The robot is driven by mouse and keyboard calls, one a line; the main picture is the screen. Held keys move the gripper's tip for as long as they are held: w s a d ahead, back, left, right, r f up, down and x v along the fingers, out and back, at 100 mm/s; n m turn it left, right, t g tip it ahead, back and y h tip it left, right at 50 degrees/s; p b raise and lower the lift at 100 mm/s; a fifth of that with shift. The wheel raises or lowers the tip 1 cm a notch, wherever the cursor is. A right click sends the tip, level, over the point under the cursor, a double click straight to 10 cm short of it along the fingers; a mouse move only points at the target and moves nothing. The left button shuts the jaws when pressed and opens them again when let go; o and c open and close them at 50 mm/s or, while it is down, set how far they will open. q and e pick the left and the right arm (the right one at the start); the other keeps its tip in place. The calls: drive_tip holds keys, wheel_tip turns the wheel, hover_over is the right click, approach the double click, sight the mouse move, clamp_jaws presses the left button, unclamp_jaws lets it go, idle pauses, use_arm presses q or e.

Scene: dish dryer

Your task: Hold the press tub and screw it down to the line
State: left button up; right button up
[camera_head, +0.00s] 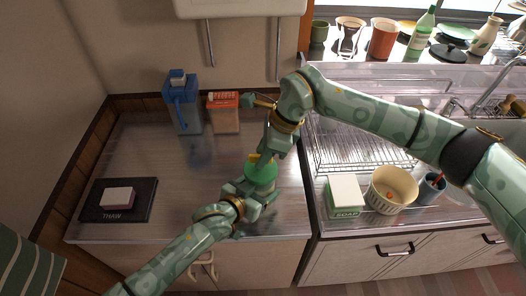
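The press tub (262,171) shows as a green-topped round tub on the steel counter, near the front edge. My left gripper (251,190) is at the tub's lower front side, and its fingers reach around the tub. My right gripper (264,156) comes down from above at the tub's top. The two grippers hide much of the tub, so its line and its screw are not clear. Whether the fingers of either gripper touch the tub is too small to tell.
A blue jug (183,106) and an orange-topped carton (223,113) stand at the back. A black thaw plate (105,206) with a pale block (117,197) lies at left. A soap box (345,197), a cream bowl (376,203) and a wire rack (340,151) are at right.

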drive_tip(key=shift+f, duration=0.15)
clamp_jaws()
drive_tip(key=shift+m, duration=0.3)
drive_tip(key=m+t, duration=0.1)
drive_tip(key=m, duration=0.2)
drive_tip(key=shift+s+m+t, duration=0.1)
drive_tip(key=shift+m+t, duration=0.2)
drive_tip(key=m+t+h, duration=0.1)
drive_tip(key=m, duration=0.3)
drive_tip(key=shift+a, duration=0.15)
drive_tip(key=m+h, duration=0.1)
drive_tip(key=m, duration=0.2)
drive_tip(key=m+t+h, duration=0.1)
drive_tip(key=m, duration=0.2)
drive_tip(key=shift+s+a, duration=0.1)
drive_tip(key=m+h, duration=0.2)
drive_tip(key=m, duration=0.3)
drive_tip(key=shift+a+m, duration=0.15)
drive_tip(key=shift+m, duration=0.15)
drive_tip(key=shift+h, duration=0.3)
